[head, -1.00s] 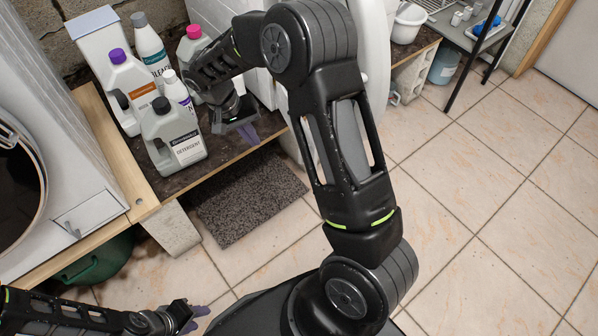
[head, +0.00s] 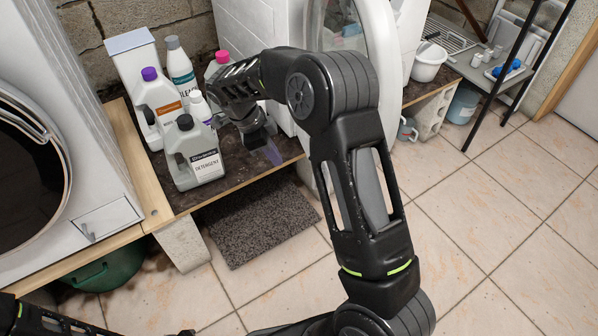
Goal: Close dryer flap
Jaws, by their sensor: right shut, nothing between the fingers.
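A white machine at the left has a dark round opening (head: 25,180) and a small flap (head: 108,216) low on its front, beside the wooden edge. A second white machine (head: 262,28) stands at the top middle, with its round, glass-centred door (head: 388,50) swung open. I cannot tell from the picture which machine is the dryer. My right gripper (head: 274,153) is shut and empty, pointing down by the shelf's front edge, right of the bottles and apart from both the flap and the door. My left arm enters at the bottom left; only a sliver of its gripper (head: 183,333) shows.
Several bottles stand on the dark shelf, including a grey detergent bottle (head: 195,155) and a purple-capped one (head: 157,108). A grey mat (head: 255,232) and green basin (head: 108,268) are below. A white bowl (head: 428,62) stands at right.

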